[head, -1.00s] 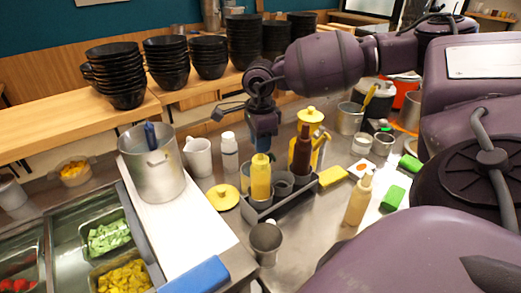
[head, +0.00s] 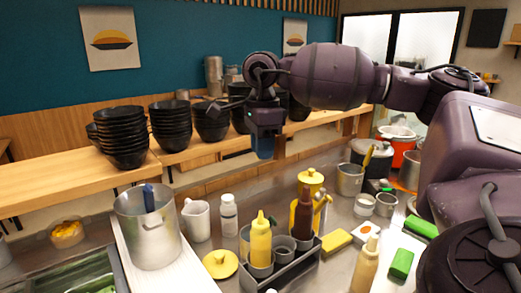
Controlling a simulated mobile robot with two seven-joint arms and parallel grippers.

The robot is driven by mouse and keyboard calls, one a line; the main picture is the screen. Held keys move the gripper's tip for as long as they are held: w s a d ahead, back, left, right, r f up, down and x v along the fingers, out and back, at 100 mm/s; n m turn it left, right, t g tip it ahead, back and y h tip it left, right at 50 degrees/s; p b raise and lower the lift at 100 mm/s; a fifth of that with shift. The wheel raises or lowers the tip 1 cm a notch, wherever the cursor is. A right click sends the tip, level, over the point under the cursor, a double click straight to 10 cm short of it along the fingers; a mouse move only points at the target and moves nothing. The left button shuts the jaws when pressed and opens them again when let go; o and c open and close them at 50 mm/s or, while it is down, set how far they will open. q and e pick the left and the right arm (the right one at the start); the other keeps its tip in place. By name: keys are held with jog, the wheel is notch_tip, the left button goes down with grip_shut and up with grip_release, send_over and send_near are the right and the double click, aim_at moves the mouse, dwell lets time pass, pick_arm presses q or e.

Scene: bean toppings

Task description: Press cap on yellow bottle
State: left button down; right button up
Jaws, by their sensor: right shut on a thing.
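The yellow bottle (head: 261,243) stands upright in a grey rack (head: 283,271) on the counter. A pointed yellow cap (head: 261,221) sits on its top, and I cannot tell how firmly. My right gripper (head: 264,150) points down, above and apart from the bottle, in front of the wooden ledge. My left gripper is not in view.
A brown bottle (head: 302,213) and small cups share the rack. A yellow lid (head: 220,264), a white bottle (head: 228,218) and a white jug (head: 196,219) stand left of it. A pot (head: 149,235) is farther left. Stacked black bowls (head: 118,130) line the ledge.

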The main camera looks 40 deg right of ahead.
notch_tip(320, 180, down, 6)
jog(key=b, duration=0.1)
jog(key=n+b, duration=0.2)
jog(key=n, duration=0.7)
send_over(261, 211)
jog(key=f, duration=0.4)
jog(key=shift+s+f, duration=0.3)
jog(key=shift+f, duration=0.05)
jog(key=n, duration=0.3)
jog(key=r+n, duration=0.1)
jog(key=shift+w+a+n, duration=0.1)
jog(key=shift+w+n, duration=0.2)
jog(key=shift+n, duration=0.1)
jog(key=n, duration=0.4)
jog(key=shift+f+b, duration=0.8)
jog(key=shift+f, duration=1.1)
jog(key=shift+w, duration=0.1)
jog(key=shift+f+b, duration=0.2)
jog(key=shift+b, duration=0.15)
jog(key=shift+f, duration=0.4)
